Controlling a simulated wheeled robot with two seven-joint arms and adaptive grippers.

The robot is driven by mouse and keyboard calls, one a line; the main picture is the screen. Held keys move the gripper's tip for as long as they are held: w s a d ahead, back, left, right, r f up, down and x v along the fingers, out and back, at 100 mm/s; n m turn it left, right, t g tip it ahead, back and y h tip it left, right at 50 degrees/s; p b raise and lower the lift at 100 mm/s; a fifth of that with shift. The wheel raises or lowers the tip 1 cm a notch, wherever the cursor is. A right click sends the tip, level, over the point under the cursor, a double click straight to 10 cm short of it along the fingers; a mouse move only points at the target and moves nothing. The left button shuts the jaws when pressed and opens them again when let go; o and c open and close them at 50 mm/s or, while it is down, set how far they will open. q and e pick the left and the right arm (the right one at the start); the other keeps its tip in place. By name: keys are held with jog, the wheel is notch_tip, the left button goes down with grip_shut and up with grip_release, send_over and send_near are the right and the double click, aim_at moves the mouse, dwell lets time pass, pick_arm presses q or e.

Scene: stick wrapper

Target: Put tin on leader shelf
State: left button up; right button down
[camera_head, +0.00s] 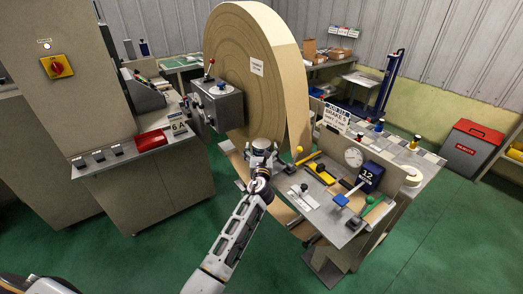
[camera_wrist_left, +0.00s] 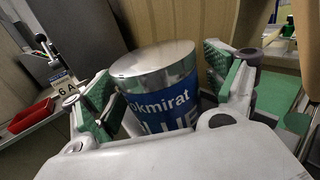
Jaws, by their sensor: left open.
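The tin is a metal can with a silver lid and a blue label. It shows large in the left wrist view (camera_wrist_left: 157,95), with white lettering partly hidden by my gripper. My left gripper (camera_head: 261,158) is open, with its green-padded fingers on either side of the tin; contact is not clear. In the head view the silver top of the tin (camera_head: 262,143) shows at the gripper, in front of the big paper roll. A grey shelf (camera_head: 325,214) with tools is at the right; I cannot tell whether it is the leader shelf. My right gripper is out of view.
The large tan paper roll (camera_head: 292,80) stands behind the gripper. A control cabinet with a red tray (camera_head: 151,140) is at left. Green floor is open at lower right.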

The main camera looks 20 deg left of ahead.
aim_at(261, 154)
pick_arm(q)
jog(key=shift+r, duration=0.1)
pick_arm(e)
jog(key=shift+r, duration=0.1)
pick_arm(q)
jog(key=shift+v, duration=1.7)
jog(key=v, duration=0.2)
jog(key=shift+s, duration=0.25)
jog(key=v, duration=0.6)
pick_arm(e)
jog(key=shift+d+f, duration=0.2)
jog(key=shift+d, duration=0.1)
pick_arm(q)
jog(key=shift+d, duration=0.1)
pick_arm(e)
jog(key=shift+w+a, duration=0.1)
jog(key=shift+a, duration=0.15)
